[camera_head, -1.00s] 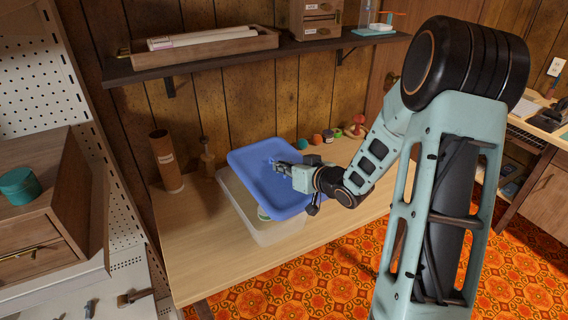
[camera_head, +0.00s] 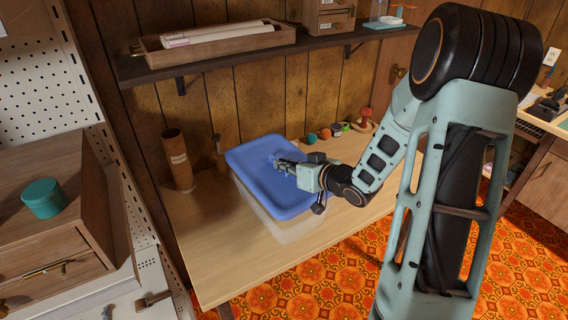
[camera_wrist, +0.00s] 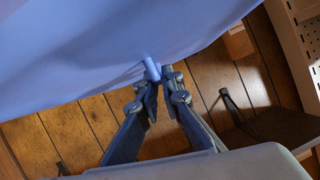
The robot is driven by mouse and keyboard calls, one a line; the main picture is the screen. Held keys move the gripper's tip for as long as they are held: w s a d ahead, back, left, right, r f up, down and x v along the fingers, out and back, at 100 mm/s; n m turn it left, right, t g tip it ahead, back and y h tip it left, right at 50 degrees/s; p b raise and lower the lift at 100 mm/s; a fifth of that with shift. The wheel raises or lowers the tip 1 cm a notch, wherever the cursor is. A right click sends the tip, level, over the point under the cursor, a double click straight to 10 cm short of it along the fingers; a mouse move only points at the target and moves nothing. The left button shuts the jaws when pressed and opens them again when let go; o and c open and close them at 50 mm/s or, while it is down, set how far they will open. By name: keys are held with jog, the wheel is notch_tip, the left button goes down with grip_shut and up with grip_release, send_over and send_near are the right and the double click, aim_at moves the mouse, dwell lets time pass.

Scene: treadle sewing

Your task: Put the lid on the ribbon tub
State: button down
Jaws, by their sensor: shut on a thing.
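The blue lid (camera_head: 262,178) lies over the top of the clear ribbon tub (camera_head: 277,228) on the wooden table, roughly lined up with it. I cannot tell whether its rim is seated or a little above the tub. The lid hides the tub's opening and contents. My gripper (camera_head: 277,163) reaches in from the right and is shut on the small handle in the middle of the lid. In the wrist view, the fingertips (camera_wrist: 157,75) pinch this blue handle, and the lid's surface (camera_wrist: 100,45) fills the top left.
A brown cylinder (camera_head: 177,160) and a wooden spindle (camera_head: 218,152) stand behind the tub at left. Several small coloured items (camera_head: 325,134) sit along the wall at right. A dark shelf (camera_head: 215,65) hangs above. The table's front left (camera_head: 215,245) is clear.

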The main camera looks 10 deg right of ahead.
dwell(0.4)
notch_tip(320, 180, down, 7)
jog(key=b, duration=0.5)
jog(key=shift+r, duration=0.1)
dwell(0.3)
jog(key=c, duration=2)
grip_release()
jog(key=shift+c, duration=0.2)
jog(key=v, duration=1.2)
jog(key=shift+r, duration=0.1)
